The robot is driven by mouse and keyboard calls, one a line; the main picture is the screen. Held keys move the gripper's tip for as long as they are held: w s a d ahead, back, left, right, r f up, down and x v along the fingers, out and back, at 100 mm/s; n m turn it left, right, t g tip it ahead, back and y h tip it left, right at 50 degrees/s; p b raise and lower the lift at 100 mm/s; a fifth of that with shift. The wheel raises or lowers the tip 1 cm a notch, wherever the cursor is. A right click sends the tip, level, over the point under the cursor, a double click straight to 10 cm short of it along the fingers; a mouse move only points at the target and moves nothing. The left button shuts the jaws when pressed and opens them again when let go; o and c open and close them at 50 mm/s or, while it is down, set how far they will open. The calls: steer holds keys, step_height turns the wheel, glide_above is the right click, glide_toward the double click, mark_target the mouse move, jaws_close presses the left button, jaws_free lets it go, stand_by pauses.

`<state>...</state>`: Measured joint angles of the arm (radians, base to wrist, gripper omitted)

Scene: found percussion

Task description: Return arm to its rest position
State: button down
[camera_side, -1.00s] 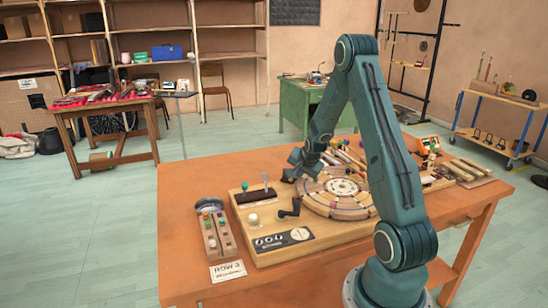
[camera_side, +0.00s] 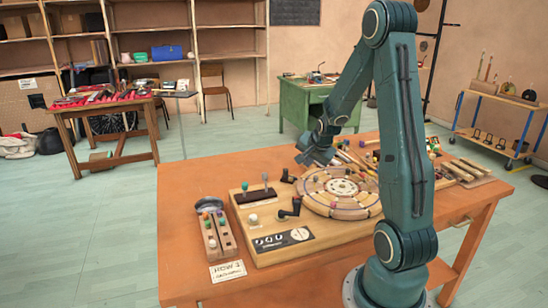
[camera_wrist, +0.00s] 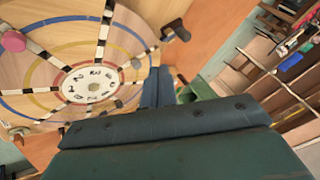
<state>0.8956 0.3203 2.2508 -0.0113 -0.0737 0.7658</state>
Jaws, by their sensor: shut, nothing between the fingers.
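My arm stands at the right front of the orange table, with its elbow raised high. My gripper (camera_side: 308,158) hangs in the air at the back left of the round wooden disc (camera_side: 338,190), apart from it. The jaws are shut and empty. In the wrist view, my gripper's dark teal jaws (camera_wrist: 158,88) show in front of the disc (camera_wrist: 60,70), which has coloured rings, black-and-white spokes and a pink knob (camera_wrist: 13,41). My upper arm hides part of the table's right side in the side view.
The wooden board (camera_side: 300,248) carries black cranks (camera_side: 290,209) and levers. A rack of coloured pegs (camera_side: 214,235) and a paper sign (camera_side: 228,271) lie to its left. Sticks and wooden bars (camera_side: 467,170) lie at the right.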

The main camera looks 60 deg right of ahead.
steer(key=shift+r, duration=0.1)
stand_by(0.3)
steer(key=w+a+r+n+y, duration=0.1)
steer(key=a+r+n, duration=0.25)
steer(key=a, duration=0.35)
steer(key=a+r+n+t+y, duration=0.1)
steer(key=a+r+n, duration=0.25)
steer(key=a, duration=0.25)
steer(key=w+a+r+n+y, duration=0.1)
steer(key=a+r+n, duration=0.1)
steer(key=a+r, duration=0.35)
steer(key=s+a+r+n+y, duration=0.2)
steer(key=s+a+n, duration=0.8)
steer(key=a, duration=0.7)
steer(key=s, duration=0.3)
steer(key=shift+r+y, duration=0.3)
